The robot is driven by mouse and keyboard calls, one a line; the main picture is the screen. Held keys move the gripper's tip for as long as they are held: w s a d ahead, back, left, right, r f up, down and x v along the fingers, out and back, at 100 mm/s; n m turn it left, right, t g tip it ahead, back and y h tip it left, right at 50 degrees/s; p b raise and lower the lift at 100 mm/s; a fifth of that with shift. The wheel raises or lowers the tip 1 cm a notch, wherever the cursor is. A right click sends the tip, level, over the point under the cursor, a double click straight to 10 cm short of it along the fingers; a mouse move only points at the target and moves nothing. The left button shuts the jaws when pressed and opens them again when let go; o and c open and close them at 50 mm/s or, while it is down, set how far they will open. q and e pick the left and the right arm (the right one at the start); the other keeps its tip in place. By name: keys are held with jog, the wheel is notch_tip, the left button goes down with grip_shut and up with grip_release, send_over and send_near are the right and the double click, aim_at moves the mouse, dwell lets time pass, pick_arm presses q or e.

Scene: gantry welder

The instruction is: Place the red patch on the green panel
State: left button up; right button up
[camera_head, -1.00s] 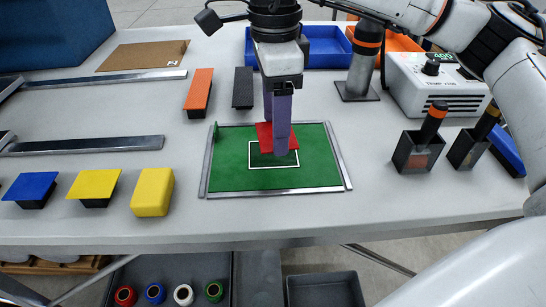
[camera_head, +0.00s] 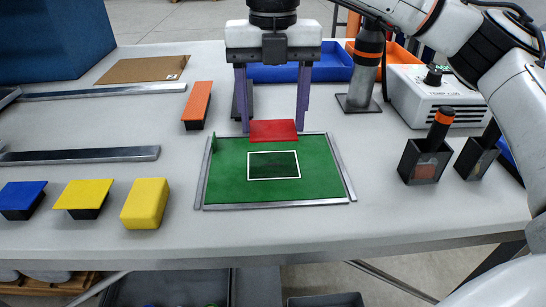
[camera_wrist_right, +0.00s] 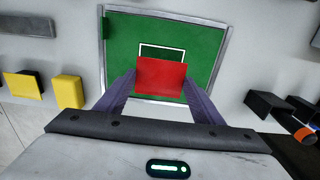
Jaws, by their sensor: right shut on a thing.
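The red patch (camera_head: 273,131) is a flat red square. My right gripper (camera_head: 272,128) points down and is shut on it, one purple finger at its left edge and one at its right. In the head view the patch overlaps the back edge of the green panel (camera_head: 325,180). In the right wrist view the patch (camera_wrist_right: 161,77) hides part of the white outline on the panel (camera_wrist_right: 207,40). The white outlined rectangle (camera_head: 274,179) is bare in the head view. The gap between patch and panel is hard to judge. My left gripper is not in view.
Metal strips edge the panel, with a small green post (camera_head: 214,142) at its back left. A yellow block (camera_head: 146,203), a yellow plate (camera_head: 84,194) and a blue plate (camera_head: 21,195) lie left. Dark holders (camera_head: 423,165) stand right. A blue bin (camera_head: 330,65) is behind.

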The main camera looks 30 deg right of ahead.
aim_at(273, 165)
notch_tip(273, 165, down, 8)
jog(key=shift+r, duration=0.25)
jog(key=shift+f+b, duration=0.2)
jog(key=shift+b, duration=0.15)
jog(key=o, duration=1.1)
notch_tip(273, 165, up, 12)
jog(key=shift+r+p, duration=0.2)
jog(key=shift+p, duration=0.45)
